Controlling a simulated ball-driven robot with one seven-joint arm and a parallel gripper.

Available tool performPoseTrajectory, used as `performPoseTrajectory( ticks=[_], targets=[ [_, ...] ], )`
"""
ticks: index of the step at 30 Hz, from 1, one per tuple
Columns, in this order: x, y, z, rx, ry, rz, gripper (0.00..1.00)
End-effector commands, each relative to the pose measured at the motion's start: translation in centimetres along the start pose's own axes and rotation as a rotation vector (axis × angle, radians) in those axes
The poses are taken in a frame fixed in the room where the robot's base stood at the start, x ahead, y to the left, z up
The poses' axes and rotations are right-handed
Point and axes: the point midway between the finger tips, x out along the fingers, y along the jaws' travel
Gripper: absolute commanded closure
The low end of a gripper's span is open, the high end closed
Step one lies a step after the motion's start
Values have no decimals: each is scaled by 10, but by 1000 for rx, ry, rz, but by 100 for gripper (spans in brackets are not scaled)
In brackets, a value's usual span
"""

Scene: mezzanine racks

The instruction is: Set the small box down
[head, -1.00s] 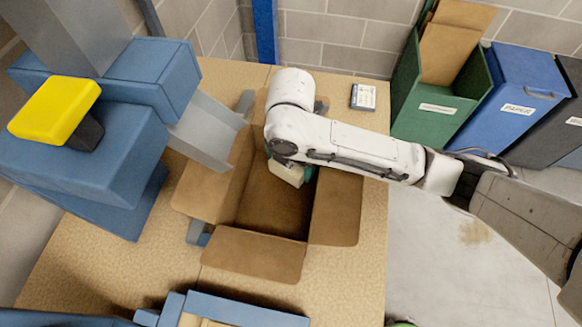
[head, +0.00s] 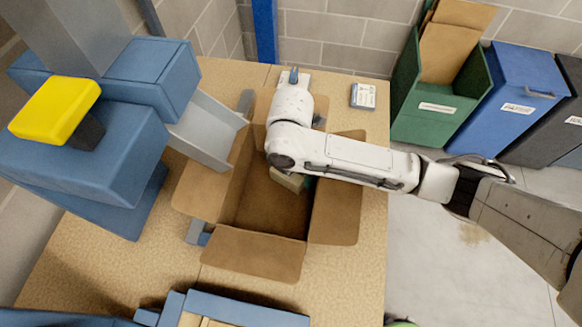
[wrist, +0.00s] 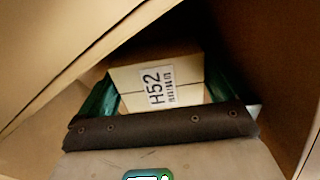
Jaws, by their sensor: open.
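The small box (wrist: 135,76) is tan cardboard with a white label reading H52. In the wrist view it lies between the two green fingers of my gripper (wrist: 157,84), which is open around it. In the head view a corner of the small box (head: 288,181) shows below my arm, inside the large open carton (head: 272,252). My arm hides most of the gripper and the box there. The box looks low in the carton, but I cannot tell whether its underside touches the carton's floor.
The carton's flaps spread outward on the tan table (head: 345,280). A blue machine with a yellow top (head: 55,110) and a grey chute (head: 205,135) stand at the left. A small labelled pack (head: 363,95) lies at the back right. Bins, including a green one (head: 435,115), stand beyond.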

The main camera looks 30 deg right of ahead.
Motion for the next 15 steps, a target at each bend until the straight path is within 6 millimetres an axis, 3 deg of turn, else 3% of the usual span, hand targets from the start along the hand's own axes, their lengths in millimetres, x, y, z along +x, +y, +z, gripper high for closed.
performPoseTrajectory(
  ticks=[5, 15],
  targets=[
    [-16, 1, 0, 0, -1, 3, 0],
    [-84, 1, 0, -2, -1, 3, 0]
  ],
)
